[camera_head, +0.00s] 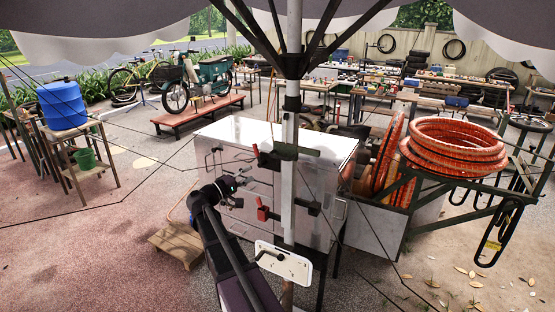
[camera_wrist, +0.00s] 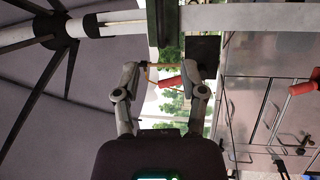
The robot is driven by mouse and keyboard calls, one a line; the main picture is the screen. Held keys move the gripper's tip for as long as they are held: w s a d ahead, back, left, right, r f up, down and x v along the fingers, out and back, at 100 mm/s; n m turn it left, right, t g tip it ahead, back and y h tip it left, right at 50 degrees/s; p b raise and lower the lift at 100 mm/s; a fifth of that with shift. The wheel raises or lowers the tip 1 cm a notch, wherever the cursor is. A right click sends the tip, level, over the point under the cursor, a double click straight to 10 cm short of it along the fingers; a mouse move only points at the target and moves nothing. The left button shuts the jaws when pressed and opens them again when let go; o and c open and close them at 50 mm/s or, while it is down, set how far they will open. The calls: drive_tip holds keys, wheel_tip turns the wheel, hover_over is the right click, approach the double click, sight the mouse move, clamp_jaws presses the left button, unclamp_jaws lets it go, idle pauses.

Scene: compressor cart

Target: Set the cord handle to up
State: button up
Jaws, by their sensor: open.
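I cannot tell for sure which part is the cord handle. A red handle (camera_head: 263,210) sticks out from the dark lower clamp on the pale umbrella pole (camera_head: 288,185). A smaller red part (camera_head: 255,151) shows beside the upper clamp (camera_head: 292,152). My gripper (camera_head: 239,180) is left of the pole, at a height between the two. In the wrist view my gripper (camera_wrist: 163,72) is open, with a red handle (camera_wrist: 170,82) between or just beyond its fingers; no grip shows. Another red handle (camera_wrist: 303,88) is farther right there.
A metal drawer cabinet (camera_head: 235,135) stands behind the pole. A white plate (camera_head: 283,262) is fixed low on the pole. The umbrella canopy (camera_wrist: 60,130) and ribs spread overhead. Open paving lies at left.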

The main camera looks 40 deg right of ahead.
sight(278, 158)
drive_tip(key=shift+d, duration=0.15)
drive_tip(key=d, duration=0.4)
drive_tip(key=d+r+p, duration=0.1)
drive_tip(key=d, duration=0.4)
drive_tip(key=d+r+p, duration=0.1)
drive_tip(key=d, duration=0.3)
drive_tip(key=shift+d+r, duration=0.1)
drive_tip(key=shift+d, duration=0.05)
